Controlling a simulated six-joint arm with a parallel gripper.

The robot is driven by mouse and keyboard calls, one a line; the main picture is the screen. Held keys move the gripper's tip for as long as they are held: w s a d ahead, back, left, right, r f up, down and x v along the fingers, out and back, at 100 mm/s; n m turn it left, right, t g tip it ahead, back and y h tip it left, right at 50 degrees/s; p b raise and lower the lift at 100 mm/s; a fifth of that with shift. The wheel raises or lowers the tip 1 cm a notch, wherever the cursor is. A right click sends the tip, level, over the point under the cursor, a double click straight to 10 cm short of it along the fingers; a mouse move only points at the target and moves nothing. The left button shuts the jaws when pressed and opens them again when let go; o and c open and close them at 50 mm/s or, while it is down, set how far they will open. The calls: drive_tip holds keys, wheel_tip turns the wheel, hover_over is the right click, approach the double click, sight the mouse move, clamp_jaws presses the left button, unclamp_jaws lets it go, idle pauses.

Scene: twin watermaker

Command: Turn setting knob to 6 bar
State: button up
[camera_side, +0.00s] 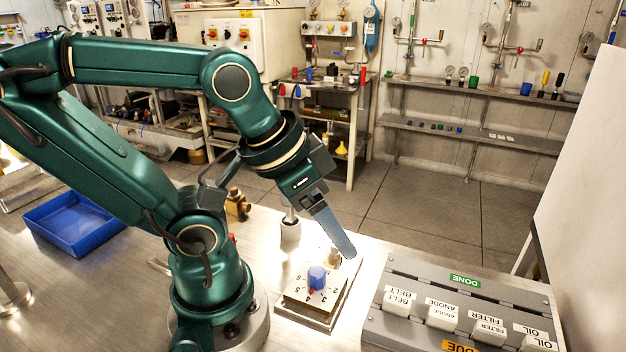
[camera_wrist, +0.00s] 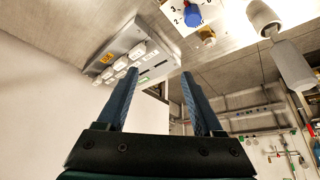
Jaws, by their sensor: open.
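The setting knob (camera_side: 317,277) is blue and sits on a pale square dial plate (camera_side: 300,291) with numbers around it. A red mark shows at the knob's lower left side in the side view, near the 4 and 5; the exact setting is hard to read. The knob also shows at the top of the wrist view (camera_wrist: 192,16), with the dial plate (camera_wrist: 175,14) partly cut off. My gripper (camera_side: 347,252) is above and to the right of the knob in the side view, apart from it. In the wrist view its two fingers (camera_wrist: 158,84) are spread with nothing between them.
A brass fitting (camera_side: 333,257) stands just behind the dial. A grey cylinder on a stem (camera_side: 290,232) stands behind left. A grey panel with labelled white blocks (camera_side: 450,290) lies to the right. A blue tray (camera_side: 72,222) and a brass valve (camera_side: 238,204) are left.

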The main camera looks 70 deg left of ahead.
drive_tip(key=shift+s, duration=0.1)
drive_tip(key=n+g+h, duration=0.3)
drive_tip(key=n+g, duration=0.6)
hover_over(318, 270)
drive_tip(key=w+a, duration=0.1)
drive_tip(key=w, duration=0.1)
wheel_tip(318, 270, down, 8)
drive_tip(key=shift+s+a+r, duration=0.1)
drive_tip(key=shift+a+r, duration=0.05)
drive_tip(key=shift+r, duration=0.1)
drive_tip(key=shift+s+a+f, duration=0.1)
drive_tip(key=shift+s+f, duration=0.1)
drive_tip(key=shift+f, duration=0.25)
drive_tip(key=shift+x, duration=2.35)
drive_tip(key=shift+w, duration=0.1)
clamp_jaws()
